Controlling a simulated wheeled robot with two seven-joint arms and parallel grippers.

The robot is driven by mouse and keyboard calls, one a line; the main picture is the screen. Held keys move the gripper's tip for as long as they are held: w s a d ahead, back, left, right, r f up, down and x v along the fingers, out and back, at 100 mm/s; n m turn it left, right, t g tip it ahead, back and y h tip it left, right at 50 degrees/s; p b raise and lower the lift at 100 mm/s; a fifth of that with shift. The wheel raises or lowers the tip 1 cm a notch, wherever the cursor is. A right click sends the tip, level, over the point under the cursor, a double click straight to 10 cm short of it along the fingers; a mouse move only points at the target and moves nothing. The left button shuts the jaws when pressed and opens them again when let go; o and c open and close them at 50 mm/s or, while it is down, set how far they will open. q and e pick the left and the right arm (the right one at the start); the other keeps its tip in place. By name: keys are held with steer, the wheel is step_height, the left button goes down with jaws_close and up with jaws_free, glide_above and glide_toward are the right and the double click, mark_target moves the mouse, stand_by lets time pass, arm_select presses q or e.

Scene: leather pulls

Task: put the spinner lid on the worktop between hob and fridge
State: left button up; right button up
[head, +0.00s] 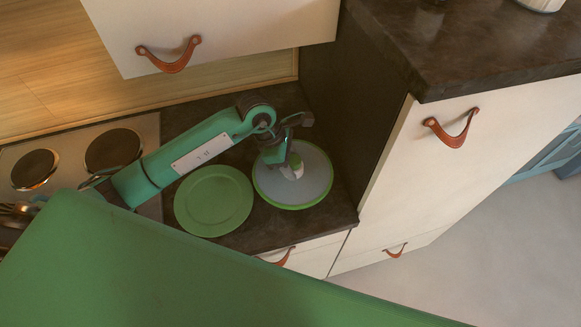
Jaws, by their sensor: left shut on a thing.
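The spinner lid (316,185) is a round, pale disc with a bright green rim and a knob at its centre. It is over the dark worktop (262,236), between the hob (150,140) on the left and the tall white-fronted unit (460,165) on the right, which may be the fridge. It looks level; I cannot tell whether it rests on the worktop or hangs just above. My left gripper (293,170) is shut on the lid's knob from above and hides part of the lid's middle. My right gripper is not in view.
A green plate (213,201) lies on the worktop just left of the lid, very close to its rim. The tall unit's dark side panel (350,100) stands close on the right. A white wall cupboard (225,30) hangs above. A drawer front with a leather pull is below.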

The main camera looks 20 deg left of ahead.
arm_select(q)
steer(key=shift+f+p, duration=0.7)
steer(key=shift+f, duration=1.65)
steer(key=o, duration=1.1)
